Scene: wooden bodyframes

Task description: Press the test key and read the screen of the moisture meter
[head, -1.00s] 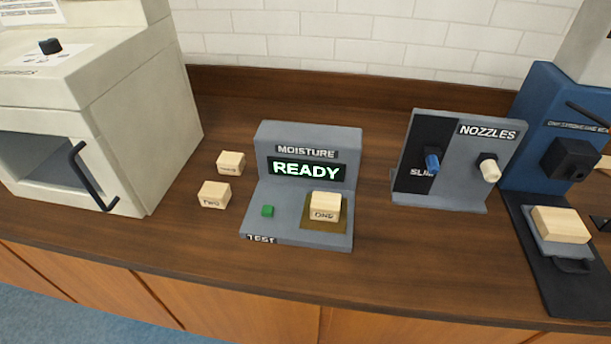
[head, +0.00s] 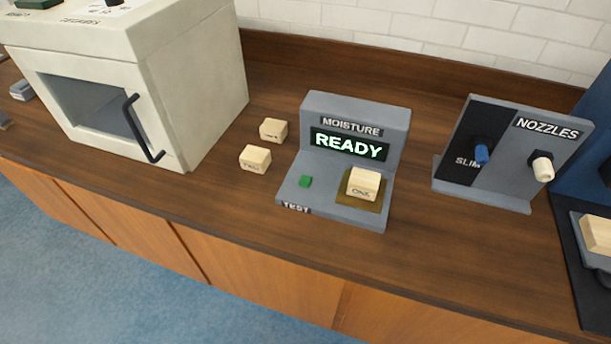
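The grey moisture meter (head: 355,111) stands on the wooden counter in the middle of the head view. Its screen (head: 349,144) reads "READY" in bright green-white letters. The green test key (head: 305,181) is at the left of its base, above the "TEST" label (head: 296,208). A wooden block marked "ONE" (head: 364,184) sits on the brownish pad (head: 347,198) at the right of the base. Neither of my grippers is in view.
Block "TWO" (head: 255,159) and another block (head: 273,130) lie left of the meter. A pale oven-like box (head: 203,92) with a black handle stands further left. The nozzles stand (head: 515,165) and a blue machine (head: 592,150) are at right. Counter (head: 420,250) in front is clear.

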